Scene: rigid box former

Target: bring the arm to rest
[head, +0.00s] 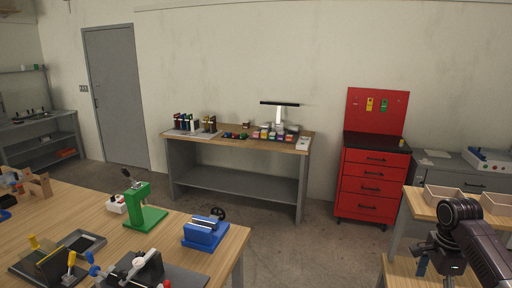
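My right arm (484,246) comes in at the lower right of the head view, bent at a dark round joint. My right gripper (436,268) hangs below that joint, beside the wooden side bench. Its fingers are small and dark, and I cannot tell whether they are open or shut. No held thing can be made out there. My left arm and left gripper are not in view.
A wooden workbench (80,206) at lower left bears a green press (141,207), a blue vise (205,233) and dark fixtures. A side bench (424,208) with trays (443,196) stands at right, near my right arm. A red tool cabinet (371,185) stands behind; the floor between is clear.

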